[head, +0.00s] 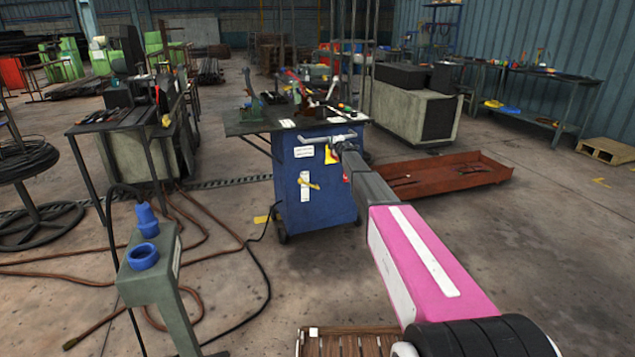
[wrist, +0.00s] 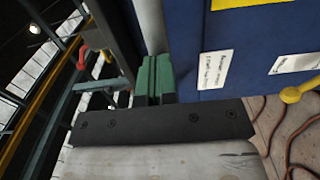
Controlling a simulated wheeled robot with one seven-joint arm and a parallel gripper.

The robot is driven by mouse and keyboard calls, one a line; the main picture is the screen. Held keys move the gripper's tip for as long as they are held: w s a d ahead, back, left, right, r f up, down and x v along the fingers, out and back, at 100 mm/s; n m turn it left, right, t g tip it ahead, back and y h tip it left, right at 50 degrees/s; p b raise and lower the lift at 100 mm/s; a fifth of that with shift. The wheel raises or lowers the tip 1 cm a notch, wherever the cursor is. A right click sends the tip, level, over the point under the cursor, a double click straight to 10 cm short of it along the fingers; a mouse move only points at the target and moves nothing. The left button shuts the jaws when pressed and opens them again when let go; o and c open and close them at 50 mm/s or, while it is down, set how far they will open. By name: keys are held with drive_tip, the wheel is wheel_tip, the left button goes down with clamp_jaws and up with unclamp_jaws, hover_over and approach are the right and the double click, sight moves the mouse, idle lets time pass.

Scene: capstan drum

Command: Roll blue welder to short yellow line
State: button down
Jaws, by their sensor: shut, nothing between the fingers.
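The blue welder (head: 314,200) stands upright on small wheels in the middle of the head view. A pale handle bar (head: 345,135) runs along its top edge facing me. My arm reaches to its upper right side. My gripper's green fingers (wrist: 153,78) are shut and empty in the wrist view, close beside the blue panel (wrist: 262,38); I cannot tell if they touch it. In the head view the fingertips are hard to make out.
A rust-red tray (head: 445,182) lies on the floor right of the welder. A green-grey post with a blue socket (head: 143,258) stands at front left. Brown hoses (head: 205,228) and a black cable cross the floor at left. The right foreground floor is clear.

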drive_tip(key=shift+x, duration=0.8)
drive_tip(key=shift+r, duration=0.1)
drive_tip(key=v, duration=0.8)
drive_tip(key=shift+s, duration=0.4)
drive_tip(key=shift+d, duration=0.1)
